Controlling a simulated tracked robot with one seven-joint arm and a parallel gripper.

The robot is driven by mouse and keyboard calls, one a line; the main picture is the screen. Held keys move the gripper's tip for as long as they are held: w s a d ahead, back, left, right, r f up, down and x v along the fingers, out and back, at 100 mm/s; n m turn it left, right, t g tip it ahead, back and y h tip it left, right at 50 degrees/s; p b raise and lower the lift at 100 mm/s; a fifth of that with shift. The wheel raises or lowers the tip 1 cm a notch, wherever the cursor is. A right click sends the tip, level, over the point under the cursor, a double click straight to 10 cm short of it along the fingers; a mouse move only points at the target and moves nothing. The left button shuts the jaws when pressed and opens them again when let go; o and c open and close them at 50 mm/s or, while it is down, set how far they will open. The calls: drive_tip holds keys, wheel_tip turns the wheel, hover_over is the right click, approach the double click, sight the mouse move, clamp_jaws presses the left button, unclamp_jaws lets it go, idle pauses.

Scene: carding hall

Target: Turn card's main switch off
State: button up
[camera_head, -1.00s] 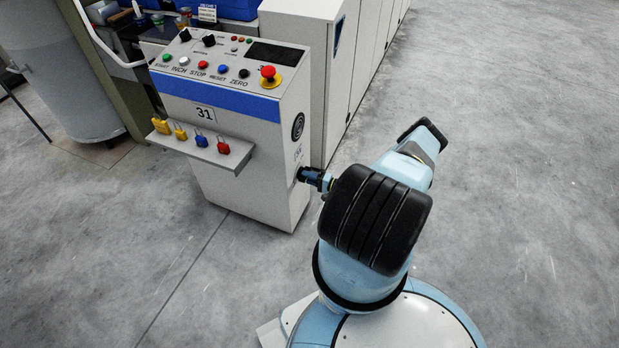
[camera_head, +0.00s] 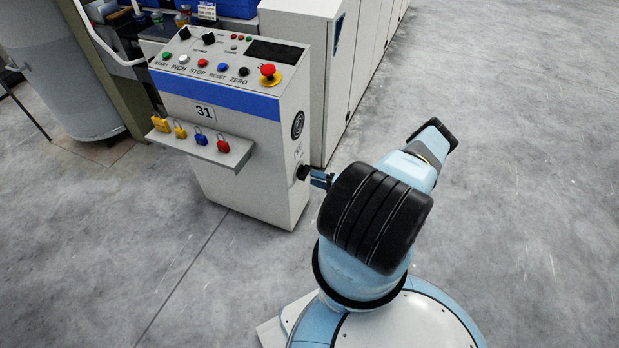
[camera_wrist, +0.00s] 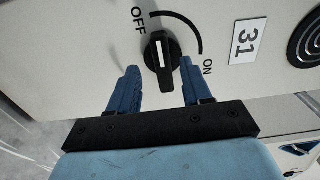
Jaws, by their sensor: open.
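The main switch is a black rotary knob (camera_wrist: 161,62) on the pale side face of the card's control cabinet (camera_head: 250,195). In the wrist view its white pointer line is directed towards the OFF end of the printed arc, away from ON. It also shows in the head view as a small dark knob (camera_head: 304,172) low on the cabinet's side. My gripper (camera_wrist: 158,68) is open, one blue finger on each side of the knob's lower part in the picture, with visible gaps. In the head view my gripper (camera_head: 321,180) is just off the knob.
The cabinet's sloped top has several buttons and a red emergency stop (camera_head: 268,72). A shelf (camera_head: 215,154) with coloured padlocks juts from its front. Long pale machine housings (camera_head: 345,75) run behind it. The grey floor (camera_head: 530,190) at the right is clear.

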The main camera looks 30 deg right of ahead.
drive_tip(key=v, duration=0.9)
drive_tip(key=shift+s, duration=0.2)
drive_tip(key=shift+d, duration=0.2)
